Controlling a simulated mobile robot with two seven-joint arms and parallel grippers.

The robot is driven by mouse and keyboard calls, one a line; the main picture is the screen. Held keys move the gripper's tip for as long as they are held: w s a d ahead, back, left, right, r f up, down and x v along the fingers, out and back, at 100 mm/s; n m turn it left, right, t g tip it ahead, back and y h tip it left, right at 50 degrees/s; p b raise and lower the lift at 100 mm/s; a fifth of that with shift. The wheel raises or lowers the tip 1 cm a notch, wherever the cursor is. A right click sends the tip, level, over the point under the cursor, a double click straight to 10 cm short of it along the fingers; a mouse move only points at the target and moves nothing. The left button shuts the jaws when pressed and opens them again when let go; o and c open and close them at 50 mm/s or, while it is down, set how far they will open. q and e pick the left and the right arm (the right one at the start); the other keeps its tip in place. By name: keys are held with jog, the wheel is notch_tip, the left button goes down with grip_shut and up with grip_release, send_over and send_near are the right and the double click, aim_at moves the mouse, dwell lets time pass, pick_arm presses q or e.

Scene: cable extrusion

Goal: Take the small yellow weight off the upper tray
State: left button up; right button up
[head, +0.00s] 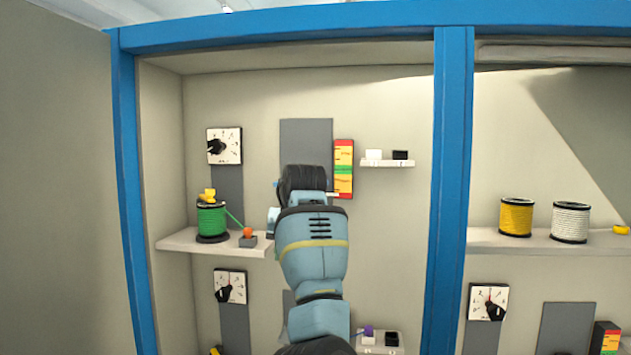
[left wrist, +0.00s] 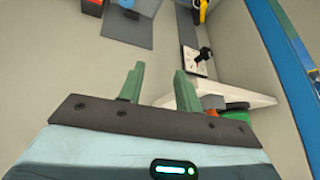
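My left arm rises through the middle of the head view and hides its own gripper and part of the upper bay. In the left wrist view, which looks upside down, my left gripper (left wrist: 159,70) has two green fingers apart with nothing between them. I cannot pick out the small yellow weight or the upper tray with certainty; my arm may cover them. A small yellow piece (head: 208,194) sits atop the green spool (head: 212,220) on the upper left shelf. My right gripper is not in view.
A white shelf (head: 182,241) carries the green spool and an orange ball (head: 248,232) on a grey block. A coloured gauge (head: 343,168) is right of my arm. A small ledge (head: 387,164) holds white and black blocks. A blue post (head: 453,180) divides the bays.

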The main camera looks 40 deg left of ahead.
pick_arm(q)
jog(key=s+d+r, duration=0.2)
jog(key=r, duration=0.8)
jog(key=s+d+r+t+h, duration=0.1)
jog(key=s+d+r, duration=0.1)
jog(key=r, duration=0.9)
jog(key=shift+s+r+h, duration=0.25)
jog(key=shift+s+h, duration=0.05)
jog(key=shift+s, duration=0.1)
